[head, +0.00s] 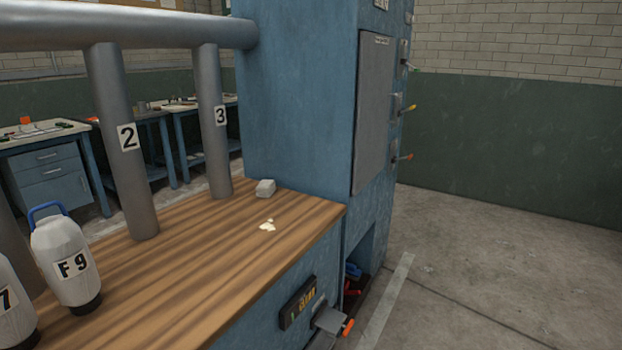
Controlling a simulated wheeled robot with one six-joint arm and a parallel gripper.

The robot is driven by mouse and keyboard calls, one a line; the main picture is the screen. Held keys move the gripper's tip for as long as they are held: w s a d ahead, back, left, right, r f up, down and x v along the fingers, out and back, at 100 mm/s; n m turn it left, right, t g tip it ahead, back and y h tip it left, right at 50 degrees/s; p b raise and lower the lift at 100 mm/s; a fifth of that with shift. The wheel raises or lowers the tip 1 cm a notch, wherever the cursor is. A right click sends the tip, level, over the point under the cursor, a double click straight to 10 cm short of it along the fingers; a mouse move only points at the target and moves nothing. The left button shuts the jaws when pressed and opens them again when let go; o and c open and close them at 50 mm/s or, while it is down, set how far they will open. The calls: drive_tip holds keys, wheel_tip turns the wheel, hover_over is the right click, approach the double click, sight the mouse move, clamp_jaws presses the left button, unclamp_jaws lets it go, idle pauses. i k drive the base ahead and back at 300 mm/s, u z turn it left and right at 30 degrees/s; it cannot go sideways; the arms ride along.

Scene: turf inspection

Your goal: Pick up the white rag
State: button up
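A small whitish-grey folded block that looks like the white rag (265,188) lies on the wooden bench top (190,285). It is near the back right of the bench, close to the blue cabinet and the post marked 3. A pale, irregular spill or patch (268,225) lies flat on the wood just in front of it. My gripper is not in view.
A grey canister marked F 9 (66,262) with a blue handle stands at the left, beside another partly cut off. Grey posts marked 2 (122,140) and 3 (213,120) rise along the back. A tall blue cabinet (295,110) borders the right end. Floor (500,270) is clear at right.

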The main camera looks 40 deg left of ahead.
sight(266, 188)
drive_tip(key=u, duration=0.15)
drive_tip(key=i, duration=1.5)
drive_tip(key=u, duration=1.25)
drive_tip(key=i, duration=0.9)
drive_tip(key=u, duration=1.2)
drive_tip(key=i, duration=0.35)
drive_tip(key=u, duration=0.25)
